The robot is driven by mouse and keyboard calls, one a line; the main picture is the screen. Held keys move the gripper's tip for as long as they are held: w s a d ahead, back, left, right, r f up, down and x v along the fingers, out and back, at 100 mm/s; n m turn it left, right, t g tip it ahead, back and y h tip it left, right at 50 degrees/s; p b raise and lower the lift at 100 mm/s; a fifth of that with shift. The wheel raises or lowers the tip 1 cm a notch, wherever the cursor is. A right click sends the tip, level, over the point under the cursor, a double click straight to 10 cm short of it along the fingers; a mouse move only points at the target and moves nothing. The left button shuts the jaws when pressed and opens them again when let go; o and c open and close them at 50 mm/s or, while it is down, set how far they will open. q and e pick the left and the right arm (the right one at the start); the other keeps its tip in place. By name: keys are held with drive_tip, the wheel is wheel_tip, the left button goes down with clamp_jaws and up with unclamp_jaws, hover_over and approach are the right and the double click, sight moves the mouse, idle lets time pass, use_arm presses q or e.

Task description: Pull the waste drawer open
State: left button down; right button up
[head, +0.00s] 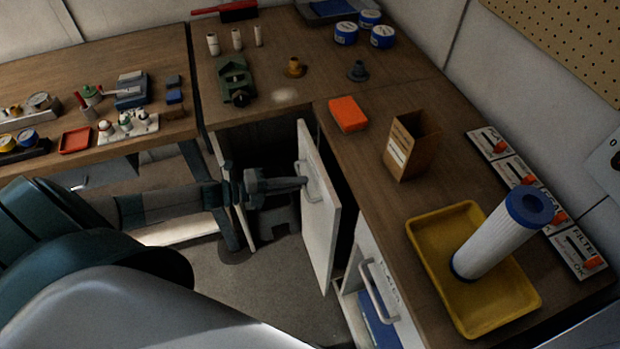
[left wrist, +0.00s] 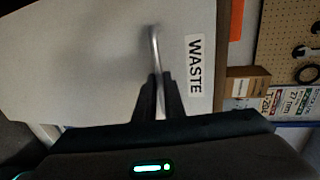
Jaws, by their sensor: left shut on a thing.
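The waste drawer's white front (head: 321,235) is under the counter near the inner corner. A dark gap shows between it and the counter's cabinet, so it appears to stand out somewhat. Its bar handle (head: 312,180) also shows in the left wrist view (left wrist: 154,50), beside a WASTE label (left wrist: 195,65). My left gripper (head: 303,183) is shut on this handle; its two dark fingers (left wrist: 158,97) close around the bar. The drawer's inside is hidden. My right gripper is not in view.
A second white front with a handle (head: 378,294) is nearer on the right. On the counter are an orange block (head: 348,113), a cardboard box (head: 411,146), and a yellow tray (head: 427,255) with a filter cartridge (head: 495,240). Floor (head: 265,285) left of the drawer is clear.

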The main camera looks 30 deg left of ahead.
use_arm(q)
drive_tip(key=f+v, duration=0.3)
drive_tip(key=v, duration=1.1)
drive_tip(key=s+f+p+v, duration=0.1)
drive_tip(key=f+v, duration=0.2)
drive_tip(key=v, duration=1.2)
drive_tip(key=shift+a, duration=0.5)
drive_tip(key=c, duration=1.9)
unclamp_jaws()
drive_tip(key=shift+o, duration=0.2)
drive_tip(key=shift+s, duration=0.1)
